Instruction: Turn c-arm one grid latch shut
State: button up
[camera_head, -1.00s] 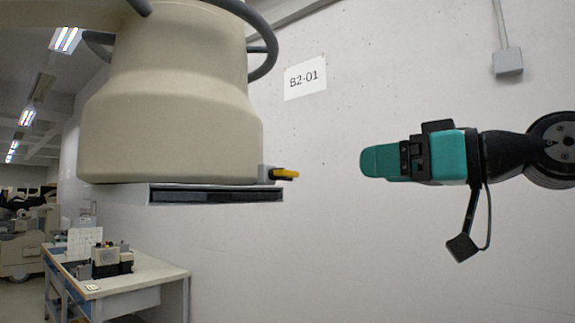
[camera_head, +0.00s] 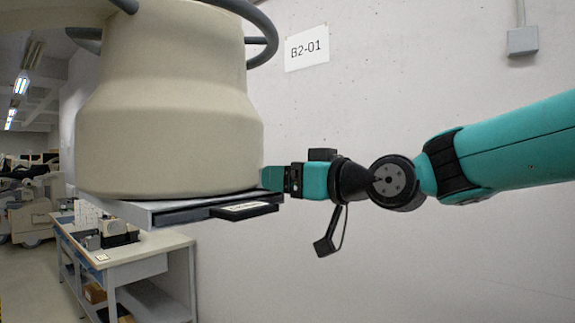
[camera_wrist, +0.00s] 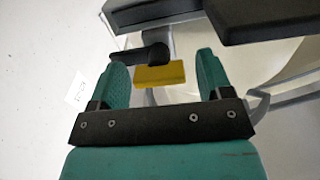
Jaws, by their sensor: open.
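The c-arm's large beige housing (camera_head: 170,120) fills the left of the head view. A flat grid frame (camera_head: 165,213) lies under it, with a dark labelled handle piece (camera_head: 243,211) at its front right. My gripper (camera_head: 270,178) is at the housing's lower right edge, where it hides the latch in the head view. In the wrist view, my gripper (camera_wrist: 163,70) is open, and the yellow latch lever (camera_wrist: 158,76) shows between its two teal fingers, apart from both. A black piece (camera_wrist: 142,55) beside the lever lies near the left finger. I cannot tell the latch's exact angle.
A bench (camera_head: 150,252) with a small machine (camera_head: 112,232) stands below left. A pale wall carries a B2-01 sign (camera_head: 307,48) and a grey box (camera_head: 522,41). A dark slab (camera_wrist: 262,18) is close above the right finger in the wrist view.

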jog(key=shift+w+a, duration=0.1)
jog(key=shift+a, duration=0.05)
jog(key=c, duration=0.9)
